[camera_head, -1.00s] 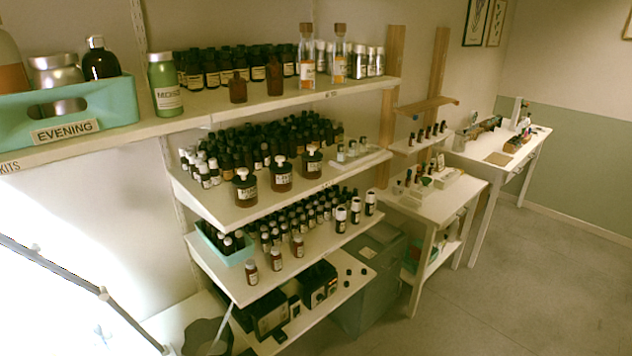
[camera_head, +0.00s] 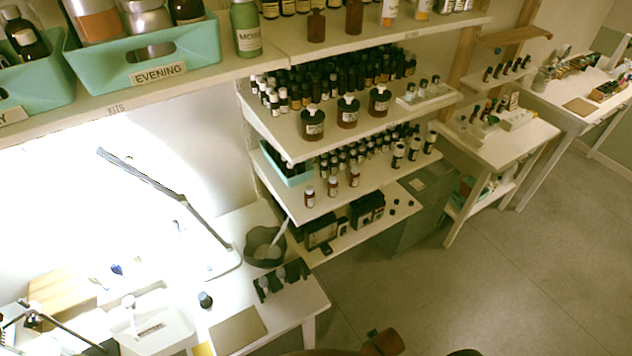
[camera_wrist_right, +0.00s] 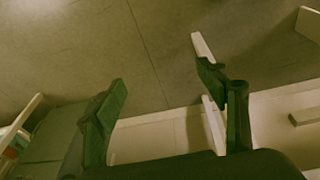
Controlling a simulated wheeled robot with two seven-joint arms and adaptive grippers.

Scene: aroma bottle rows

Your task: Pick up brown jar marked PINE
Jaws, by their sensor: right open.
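Three large brown jars with white labels and pale-topped dark stoppers stand in a row on the front edge of the middle shelf (camera_head: 277,131) in the head view: a left jar (camera_head: 312,125), a middle jar (camera_head: 347,112) and a right jar (camera_head: 379,102). Their labels are too small to read, so I cannot tell which is marked PINE. My right gripper (camera_wrist_right: 164,80) shows in the right wrist view with its fingers wide apart and nothing between them. It faces the floor and pale furniture edges; no jar shows there. My left gripper is not in view.
Many small dark bottles crowd behind the jars. A clear tray of vials (camera_head: 426,97) stands right of them. The upper shelf (camera_head: 290,48) hangs above, with a teal EVENING bin (camera_head: 150,62). A bright desk with a lamp (camera_head: 165,187) is at left. Open floor (camera_head: 480,270) lies right.

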